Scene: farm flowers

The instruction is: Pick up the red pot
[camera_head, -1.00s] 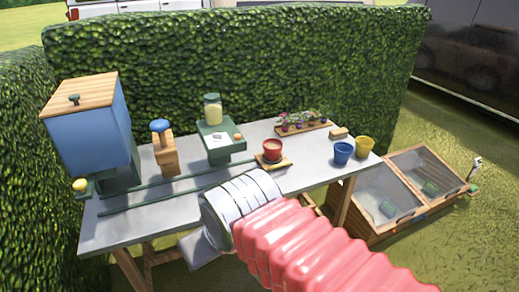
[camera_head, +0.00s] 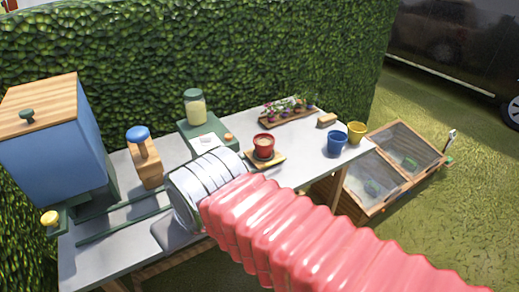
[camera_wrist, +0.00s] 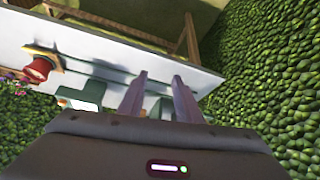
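The red pot (camera_head: 264,146) stands upright on a small wooden tray (camera_head: 277,162) on the grey table, with pale brown contents showing at its top. In the wrist view the red pot (camera_wrist: 40,67) is at the upper left. My gripper (camera_wrist: 160,78) shows two fingers with a gap between them and nothing held; it is to the right of the pot in that view. In the head view my red-sleeved arm and its metal wrist cross the front of the table, and the fingers are hidden.
A blue hopper (camera_head: 55,145), a wooden block with a blue knob (camera_head: 144,158) and a green scale with a jar (camera_head: 195,107) stand left of the pot. Blue (camera_head: 337,143) and yellow (camera_head: 356,132) pots stand right. A flower tray (camera_head: 290,117) and hedge (camera_head: 240,55) are behind.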

